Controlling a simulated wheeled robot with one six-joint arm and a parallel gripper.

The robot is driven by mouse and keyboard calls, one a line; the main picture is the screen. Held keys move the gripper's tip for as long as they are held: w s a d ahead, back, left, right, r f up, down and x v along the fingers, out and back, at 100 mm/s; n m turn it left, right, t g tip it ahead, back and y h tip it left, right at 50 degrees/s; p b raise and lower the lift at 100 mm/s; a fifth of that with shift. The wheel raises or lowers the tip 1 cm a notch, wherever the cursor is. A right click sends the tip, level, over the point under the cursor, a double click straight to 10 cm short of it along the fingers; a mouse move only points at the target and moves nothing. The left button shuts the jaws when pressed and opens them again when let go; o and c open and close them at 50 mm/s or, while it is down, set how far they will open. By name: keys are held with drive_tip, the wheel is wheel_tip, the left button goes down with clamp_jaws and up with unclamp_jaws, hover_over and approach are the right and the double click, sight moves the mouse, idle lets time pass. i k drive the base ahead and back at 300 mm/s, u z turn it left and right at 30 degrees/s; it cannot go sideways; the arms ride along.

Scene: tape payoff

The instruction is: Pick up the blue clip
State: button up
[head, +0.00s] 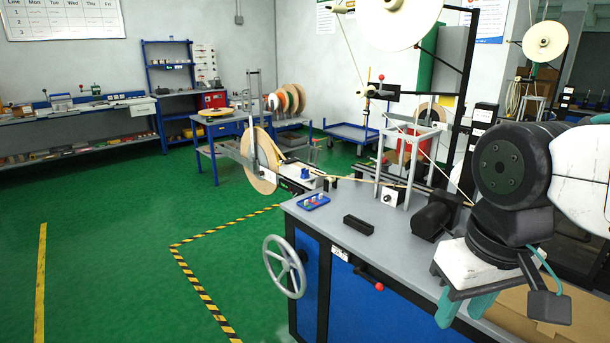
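A small blue piece (305,172), which looks like the blue clip, sits on the pale end of the machine beside the large tan reel, at the far left end of the grey bench. It is too small to make out its shape. My gripper (466,307) is at the lower right, pointing down, near the front right of the bench. Its two teal fingers stand apart with nothing seen between them. It is well to the right of the blue piece and nearer to the camera.
A blue tray (313,202) with small coloured items lies on the grey bench (335,222). A black block (358,225), a black motor-like unit (436,214) and a metal frame (408,165) stand on it. A handwheel (285,267) projects at the front left. Cardboard (535,318) lies lower right.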

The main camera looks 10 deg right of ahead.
sight(305, 174)
drive_tip(key=k, duration=0.5)
drive_tip(key=u, duration=0.6)
drive_tip(key=i, duration=0.45)
drive_tip(key=u, duration=0.6)
drive_tip(key=i, duration=1.85)
drive_tip(key=z, duration=1.45)
drive_tip(key=i, duration=0.6)
drive_tip(key=z, duration=0.6)
